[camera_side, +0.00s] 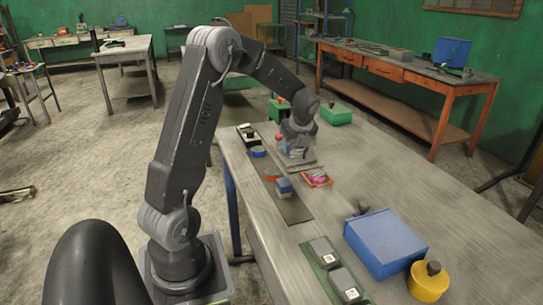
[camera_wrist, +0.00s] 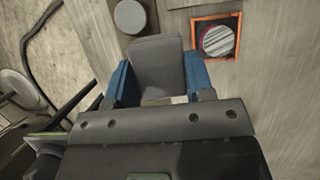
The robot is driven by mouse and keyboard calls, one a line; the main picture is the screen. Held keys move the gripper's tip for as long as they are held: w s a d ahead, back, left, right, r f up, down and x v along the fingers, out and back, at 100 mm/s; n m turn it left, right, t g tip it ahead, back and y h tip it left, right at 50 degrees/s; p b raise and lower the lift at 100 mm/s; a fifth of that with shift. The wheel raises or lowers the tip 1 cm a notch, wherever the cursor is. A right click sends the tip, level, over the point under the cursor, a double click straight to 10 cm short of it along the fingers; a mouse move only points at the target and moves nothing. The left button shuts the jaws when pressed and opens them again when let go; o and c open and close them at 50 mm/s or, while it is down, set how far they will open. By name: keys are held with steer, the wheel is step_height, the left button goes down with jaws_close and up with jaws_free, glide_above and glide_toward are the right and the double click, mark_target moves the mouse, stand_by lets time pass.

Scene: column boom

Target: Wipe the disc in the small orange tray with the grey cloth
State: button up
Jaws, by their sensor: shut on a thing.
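My gripper (camera_side: 297,152) is low over the bench, behind and left of the small orange tray (camera_side: 316,184). In the wrist view its blue fingers (camera_wrist: 158,88) are shut on a folded grey cloth (camera_wrist: 157,62). The orange tray (camera_wrist: 240,37) lies to the upper right of the cloth there, apart from it.
A blue box (camera_side: 384,243), yellow canister (camera_side: 428,283) and green plate with dark blocks (camera_side: 334,268) stand nearer. The bench right of the tray is clear.

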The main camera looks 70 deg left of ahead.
glide_above(323, 176)
steer(key=s+a, duration=0.2)
steer(key=a, duration=0.2)
steer(key=f, duration=0.2)
steer(key=shift+s+a+f, duration=0.1)
steer(key=shift+f, duration=1.55)
steer(key=shift+a+f, duration=0.1)
steer(key=shift+f, duration=1.5)
steer(key=shift+w+d+f, duration=0.25)
steer(key=shift+d+f, duration=0.25)
steer(key=shift+d, duration=0.05)
steer(key=shift+c, duration=0.3)
steer(key=shift+w+d+f, duration=0.1)
steer(key=shift+w+d, duration=0.2)
steer(key=shift+d, duration=0.4)
steer(key=shift+w+d+r, duration=0.1)
steer(key=shift+w+d, duration=0.15)
steer(key=shift+d, duration=0.45)
steer(key=shift+w+d+f, duration=0.1)
steer(key=shift+w+d, duration=0.2)
steer(key=shift+d, duration=0.4)
steer(key=shift+s+a, duration=0.35)
steer(key=shift+a, duration=0.55)
steer(key=shift+s+a, duration=0.4)
steer(key=shift+a, duration=0.5)
steer(key=shift+s+a, duration=0.35)
steer(key=shift+a, duration=0.55)
step_height(323, 176, up, 8)
